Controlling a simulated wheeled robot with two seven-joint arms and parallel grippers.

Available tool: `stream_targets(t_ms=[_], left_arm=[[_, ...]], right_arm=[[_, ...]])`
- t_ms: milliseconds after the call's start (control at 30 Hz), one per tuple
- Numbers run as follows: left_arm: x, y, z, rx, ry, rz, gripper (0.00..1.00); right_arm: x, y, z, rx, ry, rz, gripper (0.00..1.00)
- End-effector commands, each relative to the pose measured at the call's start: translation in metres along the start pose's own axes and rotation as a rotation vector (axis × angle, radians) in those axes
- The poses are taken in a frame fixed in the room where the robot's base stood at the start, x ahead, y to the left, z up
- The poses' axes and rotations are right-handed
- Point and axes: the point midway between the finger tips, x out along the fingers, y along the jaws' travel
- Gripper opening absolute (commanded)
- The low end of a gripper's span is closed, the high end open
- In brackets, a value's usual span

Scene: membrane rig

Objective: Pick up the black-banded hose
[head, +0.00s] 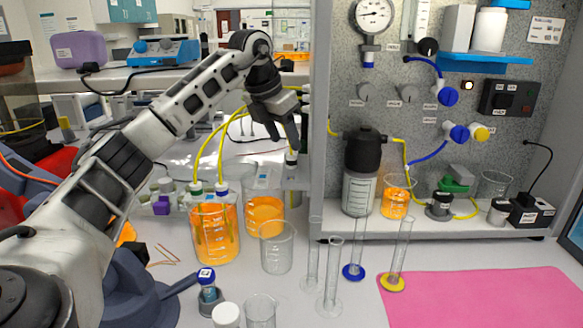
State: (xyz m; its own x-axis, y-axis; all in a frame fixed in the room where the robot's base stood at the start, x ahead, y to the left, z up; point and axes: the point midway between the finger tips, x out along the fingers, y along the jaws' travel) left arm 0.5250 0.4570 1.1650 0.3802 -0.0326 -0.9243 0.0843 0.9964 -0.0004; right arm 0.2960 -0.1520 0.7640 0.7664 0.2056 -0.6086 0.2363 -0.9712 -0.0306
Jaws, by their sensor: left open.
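My left gripper (284,140) reaches in from the left and points down, with its jaws apart, in front of the left edge of the grey panel. Yellow hoses (224,130) arch up from the orange-filled beakers and pass behind my gripper. A pale hose end fitting (292,158) shows just below the gripper's right finger; its band colour is too small to tell. Two other hose fittings, one with a green band (196,187) and one with a blue band (222,187), sit above the front orange beaker (214,232). I cannot make out a black band clearly. My right gripper is not in view.
A second orange beaker (264,212) and an empty beaker (277,248) stand below my gripper. Slim glass cylinders (331,280) stand to the right. A black-topped vessel (361,170) stands on the rig shelf. A pink mat (485,300) lies clear at right.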

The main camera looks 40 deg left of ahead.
Motion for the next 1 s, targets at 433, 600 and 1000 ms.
stream_targets(t_ms=[433, 600, 1000], left_arm=[[0.048, 0.007, 0.0, 0.001, 0.003, 0.0, 0.49], [0.059, 0.007, 0.0, 0.001, -0.001, 0.0, 0.49], [0.059, 0.007, 0.0, 0.001, -0.001, 0.0, 0.0]], right_arm=[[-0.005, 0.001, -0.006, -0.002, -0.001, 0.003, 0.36], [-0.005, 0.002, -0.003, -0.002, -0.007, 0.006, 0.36], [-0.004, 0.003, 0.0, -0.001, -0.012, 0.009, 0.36]])
